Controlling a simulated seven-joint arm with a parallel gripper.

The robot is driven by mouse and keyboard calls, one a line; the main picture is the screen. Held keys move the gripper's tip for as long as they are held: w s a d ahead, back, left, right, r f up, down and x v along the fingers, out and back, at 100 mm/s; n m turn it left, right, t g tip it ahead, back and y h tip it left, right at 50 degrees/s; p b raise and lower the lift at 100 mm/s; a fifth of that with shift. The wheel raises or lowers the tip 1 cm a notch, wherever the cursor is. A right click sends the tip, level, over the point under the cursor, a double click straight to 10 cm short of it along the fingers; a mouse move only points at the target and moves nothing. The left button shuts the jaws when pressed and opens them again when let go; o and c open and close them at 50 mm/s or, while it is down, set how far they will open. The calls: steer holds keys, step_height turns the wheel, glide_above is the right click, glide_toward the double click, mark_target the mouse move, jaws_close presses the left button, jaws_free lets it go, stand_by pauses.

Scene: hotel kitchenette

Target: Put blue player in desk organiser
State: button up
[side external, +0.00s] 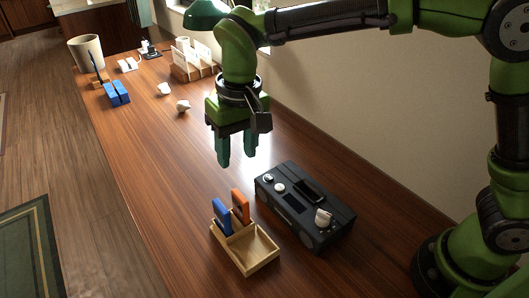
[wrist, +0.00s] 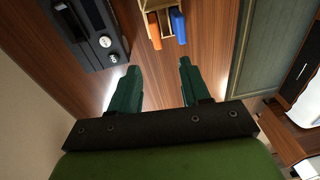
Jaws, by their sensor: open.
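A small light-wood desk organiser (side external: 262,262) stands on the counter in front of the dark radio-like box. A blue flat piece (side external: 222,217), possibly the blue player, stands upright at its back left edge, with an orange one (side external: 240,206) beside it. In the wrist view the organiser (wrist: 143,5), the orange piece (wrist: 154,32) and the blue piece (wrist: 179,27) are at the top edge, partly cut off. My gripper (side external: 237,160) is above the counter behind the organiser, fingers pointing down. Its fingers (wrist: 158,78) are apart with nothing between them.
A dark radio-like box (side external: 308,205) with knobs stands right of the organiser. The counter's middle is clear; a wall runs along the right.

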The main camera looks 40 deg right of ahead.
steer(key=s+d+r+m+t, duration=0.1)
steer(key=s+d+r, duration=0.1)
steer(key=d, duration=0.3)
steer(key=s+d+r+t+y, duration=0.1)
steer(key=s+d+r, duration=0.1)
steer(key=d, duration=0.3)
steer(key=s+d+r+m+t, duration=0.1)
steer(key=s+d+r, duration=0.15)
steer(key=d, duration=0.25)
steer(key=s+d+f+m+t, duration=0.1)
steer(key=s+d+f+t, duration=0.1)
steer(key=s+d, duration=0.5)
steer(key=shift+s+d+f+m+t, duration=0.3)
steer(key=shift+s+t, duration=0.2)
steer(key=shift+t, duration=0.3)
